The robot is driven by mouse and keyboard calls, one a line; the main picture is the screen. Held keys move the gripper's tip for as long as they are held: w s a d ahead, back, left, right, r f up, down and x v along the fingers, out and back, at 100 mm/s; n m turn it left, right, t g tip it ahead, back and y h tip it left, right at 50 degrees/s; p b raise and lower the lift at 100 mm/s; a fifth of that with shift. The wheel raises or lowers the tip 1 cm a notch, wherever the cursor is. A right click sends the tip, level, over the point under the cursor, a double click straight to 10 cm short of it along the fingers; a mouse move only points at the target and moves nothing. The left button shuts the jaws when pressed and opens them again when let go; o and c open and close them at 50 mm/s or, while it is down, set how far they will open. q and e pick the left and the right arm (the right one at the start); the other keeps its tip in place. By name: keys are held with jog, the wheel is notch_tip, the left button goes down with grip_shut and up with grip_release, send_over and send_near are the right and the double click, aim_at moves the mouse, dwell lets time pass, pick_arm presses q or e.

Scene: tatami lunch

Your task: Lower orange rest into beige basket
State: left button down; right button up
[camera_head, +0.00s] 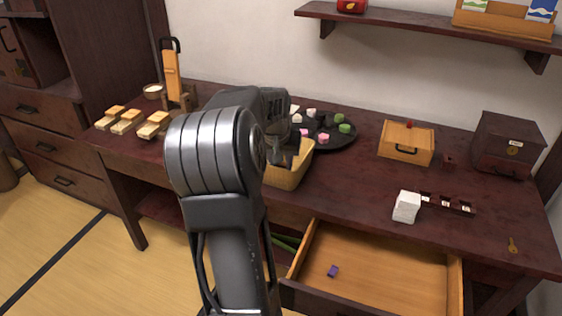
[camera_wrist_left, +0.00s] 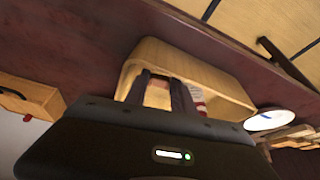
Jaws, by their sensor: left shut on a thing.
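The beige basket (camera_head: 288,177) stands on the dark table near its front edge, partly behind my left arm. In the left wrist view the basket (camera_wrist_left: 225,92) opens toward the camera. My left gripper (camera_head: 287,150) is over the basket's opening. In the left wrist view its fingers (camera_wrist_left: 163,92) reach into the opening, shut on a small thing. Only a pinkish-orange patch shows between them, so I cannot clearly make out the orange rest. A red and white thing (camera_wrist_left: 198,97) shows beside the fingers, at the basket. My right gripper is not in view.
A dark tray (camera_head: 335,142) with several coloured sweets lies behind the basket. An open drawer (camera_head: 385,268) holding a purple piece (camera_head: 333,271) juts out below the tabletop. A wooden box (camera_head: 406,144) and a white stack (camera_head: 407,206) stand to the right.

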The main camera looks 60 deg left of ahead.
pick_arm(q)
jog(key=shift+f, duration=0.35)
dwell(0.4)
jog(key=c, duration=1)
grip_release()
jog(key=shift+o, duration=0.2)
jog(key=v, duration=0.8)
jog(key=shift+p, duration=0.3)
jog(key=shift+f, duration=0.1)
